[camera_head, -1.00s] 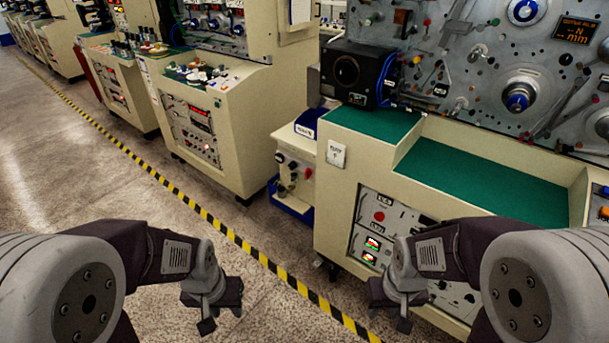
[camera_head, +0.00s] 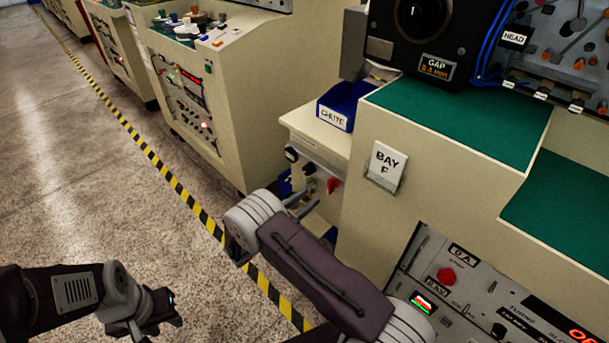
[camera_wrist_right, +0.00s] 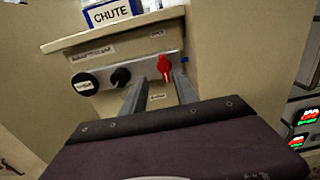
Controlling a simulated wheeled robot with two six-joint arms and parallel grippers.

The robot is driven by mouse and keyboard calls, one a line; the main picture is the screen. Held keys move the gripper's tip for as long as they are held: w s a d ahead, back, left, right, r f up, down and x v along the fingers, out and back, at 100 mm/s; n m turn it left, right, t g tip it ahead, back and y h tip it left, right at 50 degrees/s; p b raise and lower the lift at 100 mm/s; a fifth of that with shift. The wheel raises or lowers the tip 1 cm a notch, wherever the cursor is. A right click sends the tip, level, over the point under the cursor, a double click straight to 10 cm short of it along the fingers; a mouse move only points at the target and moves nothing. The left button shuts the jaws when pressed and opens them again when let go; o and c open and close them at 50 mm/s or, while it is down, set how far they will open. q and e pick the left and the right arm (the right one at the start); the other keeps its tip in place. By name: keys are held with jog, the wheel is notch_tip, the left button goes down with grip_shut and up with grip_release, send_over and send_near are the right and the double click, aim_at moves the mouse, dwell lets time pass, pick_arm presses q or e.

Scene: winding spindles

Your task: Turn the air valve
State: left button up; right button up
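The red valve handle (camera_head: 333,185) is on the front panel of the small cream cabinet below the chute bin. In the right wrist view the red handle (camera_wrist_right: 163,67) points upward at the right end of a grey strip. My right gripper (camera_head: 302,203) is in front of this panel. In the wrist view the fingers of my right gripper (camera_wrist_right: 160,85) are apart, with the red handle appearing beyond and between their tips; contact cannot be made out. My left gripper (camera_head: 170,308) is low at the left over the floor, far from the panel; its finger gap is unclear.
A black knob (camera_wrist_right: 121,76) and a round black-rimmed dial (camera_wrist_right: 85,83) sit left of the handle. The blue chute bin (camera_head: 342,105) stands above. The Bay F machine (camera_head: 385,170) is close on the right. Striped floor tape (camera_head: 180,188) runs along open floor.

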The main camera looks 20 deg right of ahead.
aim_at(329, 184)
jog(key=x, duration=0.3)
jog(key=b+x, duration=0.1)
jog(key=x, duration=0.5)
jog(key=shift+s+d+r, duration=0.15)
jog(key=shift+s+r, duration=0.05)
jog(key=shift+s, duration=0.15)
grip_shut()
